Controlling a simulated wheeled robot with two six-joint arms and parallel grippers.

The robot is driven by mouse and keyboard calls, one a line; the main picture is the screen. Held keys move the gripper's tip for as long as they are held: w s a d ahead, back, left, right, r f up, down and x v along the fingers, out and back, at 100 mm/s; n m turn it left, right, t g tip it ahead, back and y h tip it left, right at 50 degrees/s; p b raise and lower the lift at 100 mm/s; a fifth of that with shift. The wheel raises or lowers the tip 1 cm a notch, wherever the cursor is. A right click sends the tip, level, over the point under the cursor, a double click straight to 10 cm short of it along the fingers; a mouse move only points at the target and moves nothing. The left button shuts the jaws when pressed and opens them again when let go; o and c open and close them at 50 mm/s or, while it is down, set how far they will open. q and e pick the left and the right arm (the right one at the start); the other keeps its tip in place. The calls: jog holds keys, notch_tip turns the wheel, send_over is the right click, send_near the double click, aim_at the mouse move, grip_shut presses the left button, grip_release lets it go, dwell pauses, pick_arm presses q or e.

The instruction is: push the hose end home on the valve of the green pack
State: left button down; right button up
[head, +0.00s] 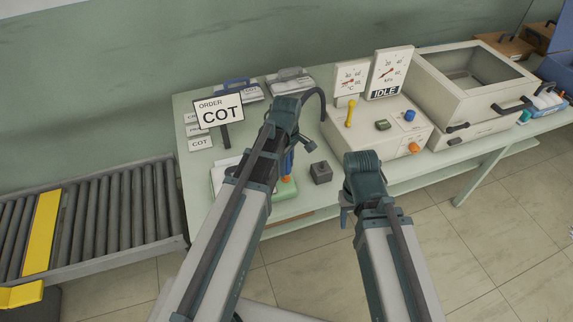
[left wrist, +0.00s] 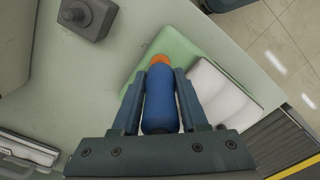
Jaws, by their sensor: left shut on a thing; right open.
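The green pack (head: 284,194) lies on the table below my left gripper, mostly hidden by my left arm in the head view. It also shows in the left wrist view (left wrist: 196,42). My left gripper (left wrist: 160,82) is shut on the blue hose end (left wrist: 160,105), which also shows as a blue sliver in the head view (head: 290,161). An orange valve (left wrist: 161,60) shows at the far tip of the hose end, over the pack. I cannot tell how far the two are engaged. My right gripper (head: 346,216) is open and empty at the table's front edge.
A grey block with a knob (head: 320,173) stands right of the pack. A white folded item (left wrist: 222,95) lies beside the pack. The gauge box (head: 378,128) reading IDLE is behind, with the COT sign (head: 219,111) at left and a roller conveyor (head: 120,212) further left.

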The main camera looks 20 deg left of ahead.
pick_arm(q)
jog(key=shift+f+b, duration=1.65)
jog(key=shift+f, duration=0.15)
jog(key=shift+c, duration=1.8)
grip_release()
jog(key=shift+r, duration=0.15)
notch_tip(320, 180, up, 14)
jog(key=p, duration=1.4)
jog(key=shift+f, duration=0.2)
